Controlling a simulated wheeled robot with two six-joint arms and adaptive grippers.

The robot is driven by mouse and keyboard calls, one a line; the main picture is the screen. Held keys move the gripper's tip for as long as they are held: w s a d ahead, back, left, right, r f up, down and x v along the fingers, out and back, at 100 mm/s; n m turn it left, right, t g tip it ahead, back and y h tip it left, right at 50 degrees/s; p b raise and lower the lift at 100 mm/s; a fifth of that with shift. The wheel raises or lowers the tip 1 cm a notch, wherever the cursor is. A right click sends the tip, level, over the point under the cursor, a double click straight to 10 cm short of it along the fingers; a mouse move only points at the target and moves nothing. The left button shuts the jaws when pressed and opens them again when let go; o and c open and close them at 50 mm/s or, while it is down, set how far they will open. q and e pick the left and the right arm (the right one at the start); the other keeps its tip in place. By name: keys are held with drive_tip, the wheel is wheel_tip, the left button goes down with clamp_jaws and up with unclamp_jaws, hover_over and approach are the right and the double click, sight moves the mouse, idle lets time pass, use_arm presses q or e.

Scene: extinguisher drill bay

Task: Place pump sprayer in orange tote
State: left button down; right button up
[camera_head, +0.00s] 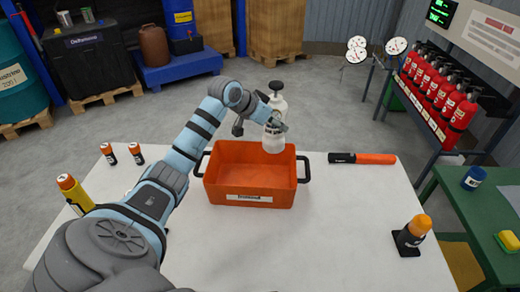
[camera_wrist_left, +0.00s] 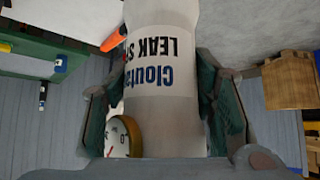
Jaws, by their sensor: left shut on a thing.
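The pump sprayer is a white bottle (camera_head: 274,140) with a dark top, held upright above the far rim of the orange tote. My left gripper (camera_head: 274,125) is shut on its body. In the left wrist view the sprayer (camera_wrist_left: 162,110) fills the middle, with printed lettering upside down and a finger on each side. The orange tote (camera_head: 252,197) is an open box with dark handles at both ends, and its visible floor is bare. It stands on the white table. My right gripper is not in view.
On the white table (camera_head: 325,235), an orange and black flashlight (camera_head: 362,158) lies right of the tote, and an orange-topped beacon (camera_head: 412,236) stands front right. Small canisters (camera_head: 108,153) and a yellow cylinder (camera_head: 74,192) stand left. A green table (camera_head: 475,215) is at the right.

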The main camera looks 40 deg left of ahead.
use_arm(q)
wheel_tip(320, 180, down, 18)
drive_tip(key=b, duration=0.3)
drive_tip(key=shift+f, duration=0.2)
drive_tip(key=c, duration=0.6)
unclamp_jaws()
drive_tip(key=shift+s+d, duration=0.1)
drive_tip(key=shift+c, duration=0.2)
drive_tip(key=shift+r, duration=0.1)
drive_tip(key=p+v, duration=0.3)
drive_tip(key=v, duration=0.9)
